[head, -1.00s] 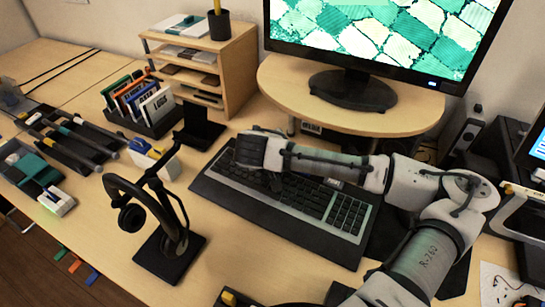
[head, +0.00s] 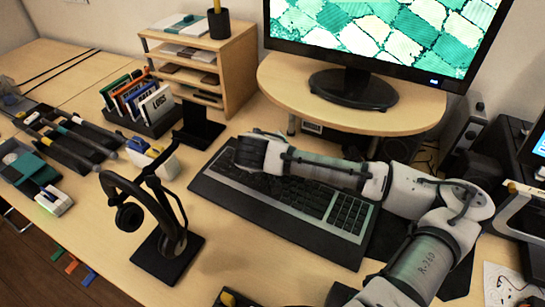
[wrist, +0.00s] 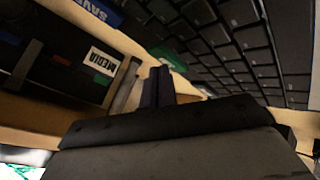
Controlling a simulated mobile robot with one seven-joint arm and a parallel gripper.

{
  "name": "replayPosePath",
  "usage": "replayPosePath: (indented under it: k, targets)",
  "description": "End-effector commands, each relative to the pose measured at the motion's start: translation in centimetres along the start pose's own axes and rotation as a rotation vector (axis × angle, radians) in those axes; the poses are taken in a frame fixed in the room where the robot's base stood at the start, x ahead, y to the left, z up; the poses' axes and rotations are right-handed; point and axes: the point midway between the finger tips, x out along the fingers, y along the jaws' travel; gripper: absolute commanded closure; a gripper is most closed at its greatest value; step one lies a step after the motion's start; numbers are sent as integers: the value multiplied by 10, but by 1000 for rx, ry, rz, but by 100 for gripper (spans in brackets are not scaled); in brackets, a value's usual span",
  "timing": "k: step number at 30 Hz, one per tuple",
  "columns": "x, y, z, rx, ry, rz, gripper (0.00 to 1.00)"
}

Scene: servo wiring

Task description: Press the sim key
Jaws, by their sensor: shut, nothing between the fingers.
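The black keyboard (head: 225,193) lies on the desk below the monitor, and my arm crosses above its back part. My gripper hangs at the keyboard's back left part in the head view; its fingertips are hidden there behind my wrist. In the wrist view my gripper (wrist: 157,86) shows two dark fingers shut together with nothing between them. Rows of dark keys (wrist: 215,45) fill the upper right of that view. A green patch (wrist: 170,58) shows just past the fingertips; I cannot tell whether it is a key. No sim label is readable, and I cannot tell whether the fingers touch a key.
A headphone stand (head: 168,260) is in front of the keyboard's left end. A rack of labelled cases (head: 142,115) and a wooden shelf (head: 237,70) stand behind left. The monitor (head: 380,40) rests on a wooden riser (head: 290,98).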

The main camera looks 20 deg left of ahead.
Motion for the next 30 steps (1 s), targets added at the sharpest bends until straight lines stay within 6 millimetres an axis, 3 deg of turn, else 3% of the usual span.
replayPosePath:
  k: [17,30]
  targets:
    - [3,-2,2,0,-1,1,100]
    - [-8,6,-6,1,-1,-1,100]
